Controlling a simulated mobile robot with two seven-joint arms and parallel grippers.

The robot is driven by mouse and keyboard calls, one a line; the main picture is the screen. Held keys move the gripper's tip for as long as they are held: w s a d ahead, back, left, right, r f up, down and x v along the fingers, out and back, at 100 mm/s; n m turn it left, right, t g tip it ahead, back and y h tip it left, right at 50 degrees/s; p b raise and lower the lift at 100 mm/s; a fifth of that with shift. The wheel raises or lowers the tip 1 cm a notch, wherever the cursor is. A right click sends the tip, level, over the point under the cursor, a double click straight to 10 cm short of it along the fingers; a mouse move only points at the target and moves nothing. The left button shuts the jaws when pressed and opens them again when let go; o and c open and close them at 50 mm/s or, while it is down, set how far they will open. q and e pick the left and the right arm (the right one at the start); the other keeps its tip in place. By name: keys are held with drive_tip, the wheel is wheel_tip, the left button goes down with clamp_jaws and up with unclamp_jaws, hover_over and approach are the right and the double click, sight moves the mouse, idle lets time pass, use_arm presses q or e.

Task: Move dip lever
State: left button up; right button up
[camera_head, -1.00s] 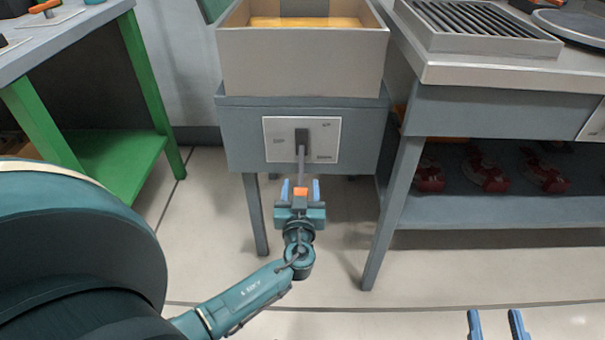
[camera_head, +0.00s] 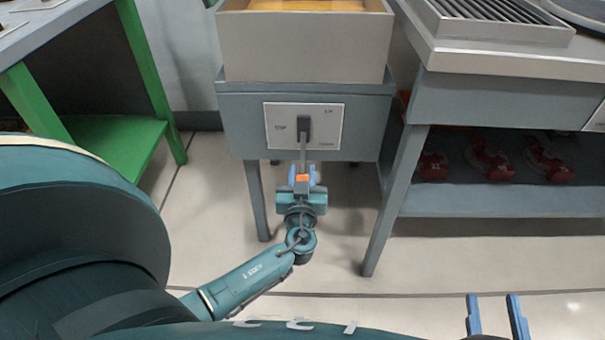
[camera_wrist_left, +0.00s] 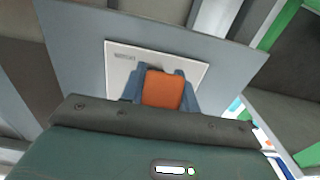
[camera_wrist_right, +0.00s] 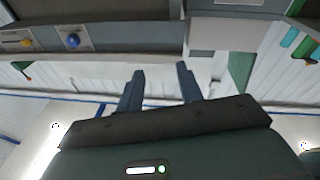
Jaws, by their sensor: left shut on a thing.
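The dip lever (camera_head: 304,148) is a grey rod hanging down from a dark pivot on a white panel (camera_head: 331,126) on the front of a grey stand. Its end is an orange handle (camera_head: 302,178). My left gripper (camera_head: 303,174) is below the panel with its blue fingers shut on the orange handle, one on each side. The left wrist view shows the orange handle (camera_wrist_left: 162,91) between the fingers, with the panel behind. The rod is hidden there. My right gripper (camera_head: 495,316) is open and empty at the bottom right, away from the lever.
A grey tank (camera_head: 303,48) with a yellowish inside sits on the stand. A grey bench (camera_head: 510,108) stands to the right, with red parts (camera_head: 490,160) on its lower shelf. A green-framed table (camera_head: 120,145) is at the left. The floor in front is clear.

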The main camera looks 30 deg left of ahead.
use_arm(q)
clamp_jaws()
drive_tip(key=shift+r, duration=0.1)
